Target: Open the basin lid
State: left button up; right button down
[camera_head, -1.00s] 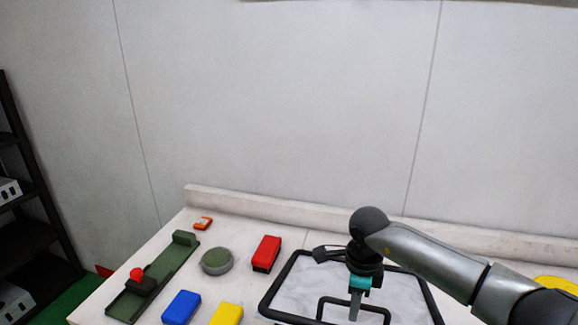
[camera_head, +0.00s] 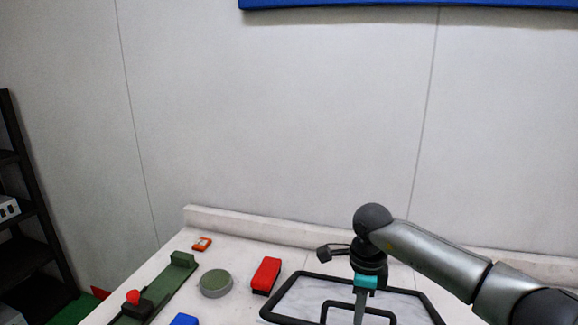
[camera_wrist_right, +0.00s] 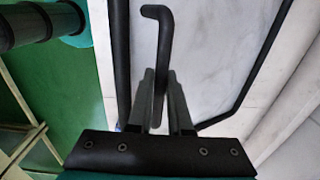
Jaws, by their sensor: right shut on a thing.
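The basin lid is a pale, marbled panel (camera_head: 300,297) in a black frame, at the bottom right of the head view. It carries a black bar handle (camera_head: 333,303). My right gripper (camera_head: 361,302) is shut on this handle. In the right wrist view the bent handle (camera_wrist_right: 160,35) runs between the two grey fingers (camera_wrist_right: 160,80), with the lid's pale surface (camera_wrist_right: 205,60) behind it. The near part of the lid is cut off by the head view's bottom edge. The inside of the basin is hidden. My left gripper is not in view.
Left of the lid, on the white table, are a red block (camera_head: 266,275), a round grey-green dish (camera_head: 216,284), a blue block (camera_head: 185,319), a small orange item (camera_head: 202,244) and a green rail with a red knob (camera_head: 134,297). A raised ledge (camera_head: 260,228) runs along the back.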

jog(key=shift+w+d+r, duration=0.1)
jog(key=shift+w, duration=0.05)
jog(key=shift+w+d+r+b, duration=0.2)
jog(key=shift+w+r+b, duration=0.1)
jog(key=shift+w+r, duration=0.4)
jog(key=shift+w+d+r+b, duration=0.15)
jog(key=shift+w+r+b, duration=0.1)
jog(key=shift+w+r, duration=0.4)
jog(key=shift+s+r, duration=0.15)
jog(key=w+r, duration=0.1)
jog(key=w+d+r+b, duration=0.1)
jog(key=w+r, duration=0.1)
jog(key=shift+b, duration=0.3)
grip_release()
jog(key=shift+a, duration=0.1)
